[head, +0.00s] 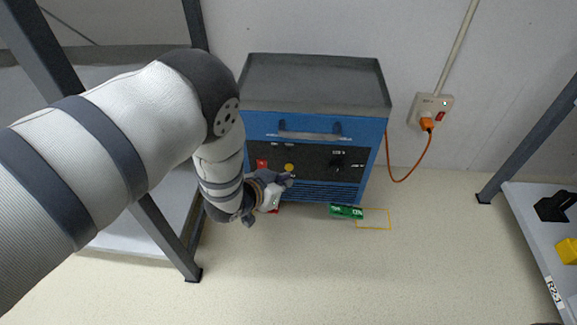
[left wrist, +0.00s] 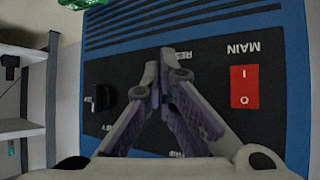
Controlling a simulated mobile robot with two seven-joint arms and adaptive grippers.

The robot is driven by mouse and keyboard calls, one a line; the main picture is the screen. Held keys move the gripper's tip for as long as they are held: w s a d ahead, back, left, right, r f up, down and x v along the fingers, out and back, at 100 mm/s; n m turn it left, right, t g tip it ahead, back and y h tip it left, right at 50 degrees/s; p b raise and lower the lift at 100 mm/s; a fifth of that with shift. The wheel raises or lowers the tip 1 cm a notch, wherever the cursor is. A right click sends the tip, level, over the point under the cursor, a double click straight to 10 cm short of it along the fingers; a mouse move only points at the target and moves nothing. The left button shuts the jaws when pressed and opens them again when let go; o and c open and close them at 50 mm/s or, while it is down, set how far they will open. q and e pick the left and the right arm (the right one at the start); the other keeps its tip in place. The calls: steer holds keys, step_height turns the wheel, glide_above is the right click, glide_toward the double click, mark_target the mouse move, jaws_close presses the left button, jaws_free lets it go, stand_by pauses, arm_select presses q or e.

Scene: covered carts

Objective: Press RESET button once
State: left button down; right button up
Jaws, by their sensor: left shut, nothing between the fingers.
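A blue cart cabinet (head: 258,122) with a black front panel (head: 312,158) stands against the wall. On the panel are a red MAIN switch (head: 262,164), a yellow round button (head: 289,167) and a black knob (head: 337,161). My left gripper (head: 288,180) is shut and empty, in front of the panel just below the yellow button. In the left wrist view the panel appears upside down, with the red switch (left wrist: 244,86) right of the fingers and the knob (left wrist: 104,98) left. The partly covered RESET label (left wrist: 176,53) shows beside the fingertips (left wrist: 160,55); the button is hidden there. Contact cannot be told.
An orange cable (head: 410,176) runs from the cart to a wall socket (head: 432,108). A green object (head: 346,211) lies on the floor by a yellow outline (head: 374,219). Shelving frames (head: 178,235) stand left and right (head: 535,135).

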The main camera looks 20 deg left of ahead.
arm_select(q)
steer(key=s+p, duration=0.1)
steer(key=s, duration=0.1)
steer(key=s+d+p, duration=0.1)
steer(key=s, duration=0.2)
steer(key=shift+d+p, duration=0.2)
steer(key=shift+p, duration=0.15)
steer(key=shift+w, duration=0.1)
stand_by(0.5)
